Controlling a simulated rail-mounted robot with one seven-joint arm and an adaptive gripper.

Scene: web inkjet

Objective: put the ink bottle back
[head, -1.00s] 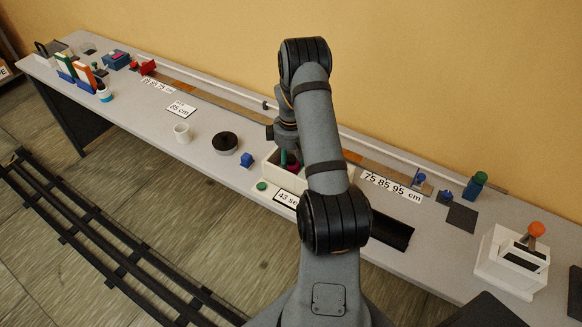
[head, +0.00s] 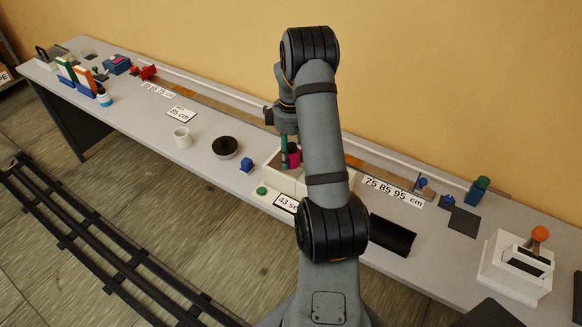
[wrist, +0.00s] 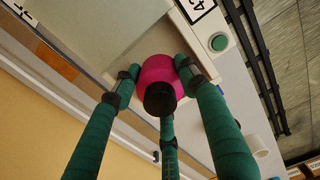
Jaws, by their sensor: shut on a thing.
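The ink bottle, magenta with a black cap, sits between the green fingers of my gripper (wrist: 157,78) in the wrist view; the bottle's body (wrist: 153,68) is gripped and its cap faces the camera. In the head view my gripper (head: 285,160) is over the left part of the white open box (head: 280,183), and the magenta bottle (head: 294,155) shows beside the fingers at the box's rim height or above. My arm hides much of the box.
A green button (head: 262,190) and a "43" sign (head: 286,203) are at the box's front. A small blue object (head: 246,165), a black disc (head: 225,146) and a white cup (head: 182,137) stand to the left. A dark tray (head: 392,236) lies right. A wall rises behind.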

